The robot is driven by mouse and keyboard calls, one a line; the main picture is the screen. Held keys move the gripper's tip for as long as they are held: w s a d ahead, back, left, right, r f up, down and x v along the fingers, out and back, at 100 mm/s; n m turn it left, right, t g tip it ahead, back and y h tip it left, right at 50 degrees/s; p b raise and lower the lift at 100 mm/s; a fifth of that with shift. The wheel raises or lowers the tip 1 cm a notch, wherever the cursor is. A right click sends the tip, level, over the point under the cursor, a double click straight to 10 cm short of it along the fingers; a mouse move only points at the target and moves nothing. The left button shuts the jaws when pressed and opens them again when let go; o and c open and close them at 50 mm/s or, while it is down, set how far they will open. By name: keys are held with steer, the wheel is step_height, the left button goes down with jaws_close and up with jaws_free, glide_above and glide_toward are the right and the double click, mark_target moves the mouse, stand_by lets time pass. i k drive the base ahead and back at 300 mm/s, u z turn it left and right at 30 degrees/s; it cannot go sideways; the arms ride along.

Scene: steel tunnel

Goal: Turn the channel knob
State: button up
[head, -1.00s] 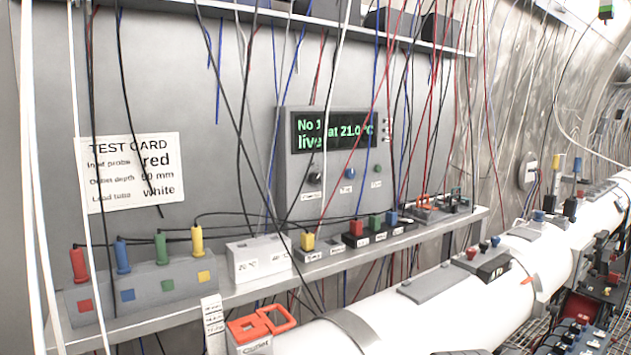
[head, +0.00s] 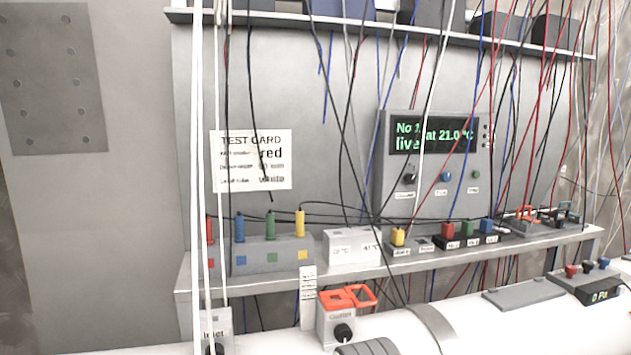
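The grey meter box (head: 384,190) on the back wall has a dark display (head: 432,136) with green text, roughly "No 1 at 21.0 °C" and "live", partly crossed by cables. Below the display is a row of controls: a dark knob (head: 409,179) at left, a blue one (head: 446,177) in the middle and a small green one (head: 475,175) at right. The label under the dark knob seems to read "Channel", but it is small and partly behind cables. The knob's pointer direction is too small to tell. My gripper is not in view.
A shelf (head: 590,237) below the meter holds a probe block (head: 250,262), a white block (head: 343,252) and coloured plugs. Many loose cables hang in front of the meter. A white pipe (head: 470,325) runs along the front. A test card (head: 225,178) hangs at left.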

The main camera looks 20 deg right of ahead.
mark_target(409, 179)
steer(key=u, duration=0.35)
steer(key=k, duration=1.1)
steer(key=z, duration=1.05)
steer(key=i, duration=1)
steer(key=z, duration=0.05)
